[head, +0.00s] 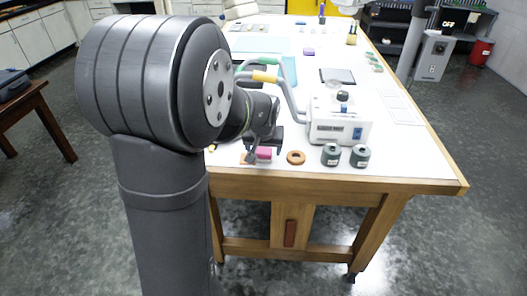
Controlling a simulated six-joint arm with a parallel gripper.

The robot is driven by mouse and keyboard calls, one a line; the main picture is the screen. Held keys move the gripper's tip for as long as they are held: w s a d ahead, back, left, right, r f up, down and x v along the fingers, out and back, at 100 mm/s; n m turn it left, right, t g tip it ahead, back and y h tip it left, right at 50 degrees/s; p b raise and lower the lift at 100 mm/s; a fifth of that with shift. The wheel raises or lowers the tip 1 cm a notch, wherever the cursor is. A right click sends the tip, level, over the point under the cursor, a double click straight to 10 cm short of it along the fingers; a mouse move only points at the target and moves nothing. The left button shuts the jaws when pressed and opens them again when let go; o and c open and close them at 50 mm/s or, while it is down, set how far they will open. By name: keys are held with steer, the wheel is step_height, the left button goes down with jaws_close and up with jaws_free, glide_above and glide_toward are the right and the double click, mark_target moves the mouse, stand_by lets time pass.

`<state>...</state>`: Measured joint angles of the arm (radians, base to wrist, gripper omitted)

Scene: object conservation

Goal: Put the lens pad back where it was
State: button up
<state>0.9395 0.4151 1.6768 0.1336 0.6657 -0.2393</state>
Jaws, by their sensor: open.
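In the head view my gripper (263,151) is low over the front edge of the white table (410,150), its fingers pointing down and open. A small pink block (265,154) lies at the fingertips, partly hidden by them; I cannot tell whether they touch it. I cannot tell for sure which thing is the lens pad. A dark flat square (338,76) lies farther back on the table, and a small purple block (308,51) lies beyond it.
An orange-brown ring (296,157) and two dark green cylinders (331,154) (360,156) stand in a row right of my gripper. A white instrument (340,128) with curved grey tubes (290,95) stands just behind them. The table's front right corner is clear.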

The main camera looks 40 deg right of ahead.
steer(key=v, duration=1.1)
steer(key=shift+r, duration=0.2)
steer(key=shift+a, duration=0.1)
steer(key=x, duration=1.2)
steer(key=shift+s+f, duration=0.1)
steer(key=shift+f, duration=0.45)
steer(key=shift+r, duration=0.45)
steer(key=shift+f, duration=0.1)
